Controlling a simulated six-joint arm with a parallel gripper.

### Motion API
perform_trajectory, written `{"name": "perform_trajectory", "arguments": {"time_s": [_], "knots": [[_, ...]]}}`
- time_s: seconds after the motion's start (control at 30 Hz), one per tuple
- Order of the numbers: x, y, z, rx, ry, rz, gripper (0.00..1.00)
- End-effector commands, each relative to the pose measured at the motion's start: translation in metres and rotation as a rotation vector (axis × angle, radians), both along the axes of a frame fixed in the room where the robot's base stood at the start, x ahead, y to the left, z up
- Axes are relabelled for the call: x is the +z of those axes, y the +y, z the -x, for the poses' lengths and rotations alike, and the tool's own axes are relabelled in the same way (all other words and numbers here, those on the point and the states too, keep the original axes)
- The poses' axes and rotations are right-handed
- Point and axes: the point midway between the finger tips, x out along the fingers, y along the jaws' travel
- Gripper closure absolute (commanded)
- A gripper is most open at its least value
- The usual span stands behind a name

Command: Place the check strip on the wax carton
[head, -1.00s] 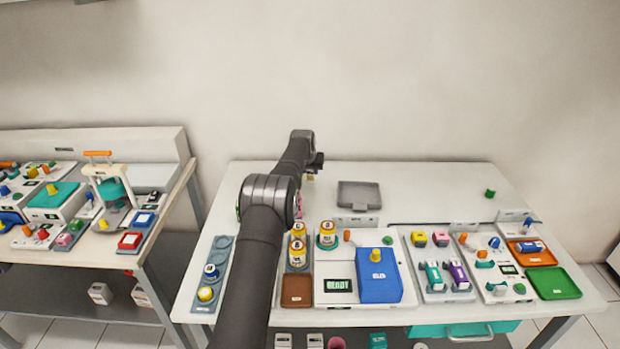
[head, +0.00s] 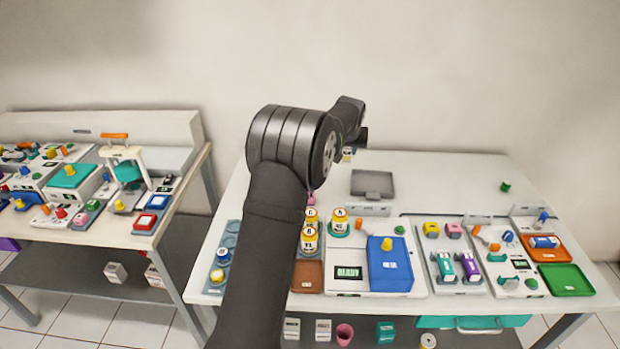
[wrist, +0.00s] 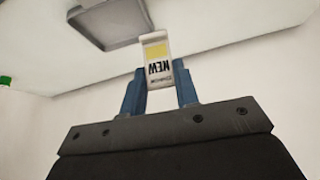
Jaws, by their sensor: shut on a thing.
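My gripper (wrist: 158,72) is shut on the check strip (wrist: 157,52), a small white piece with a yellow patch and the word NEW, upside down in the wrist view. The strip stands out between the two blue fingers. In the head view a small bit of the strip (head: 348,154) shows under my wrist, above the back of the table, left of the grey tray. My arm hides much of the gripper there. I cannot tell which thing is the wax carton; small white boxes (head: 323,329) and a teal box (head: 385,332) stand on the lower shelf.
The grey tray (head: 372,184) lies at the back of the white table, with bare surface around it. Yellow-capped jars (head: 309,240), a blue-lidded unit (head: 390,266), an orange tray (head: 553,250) and a green tray (head: 566,280) fill the front. A second crowded table stands at left.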

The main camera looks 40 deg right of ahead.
Motion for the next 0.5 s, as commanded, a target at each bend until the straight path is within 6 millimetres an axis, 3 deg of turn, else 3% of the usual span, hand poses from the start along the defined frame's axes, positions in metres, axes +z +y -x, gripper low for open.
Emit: {"name": "perform_trajectory", "arguments": {"time_s": [0.1,0.3,0.5], "knots": [[0.021,0.027,0.012,0.042,-0.001,0.000,0.93],[0.042,0.065,0.029,0.100,-0.002,0.002,0.93],[0.049,0.085,0.037,0.130,-0.003,0.004,0.93]]}}
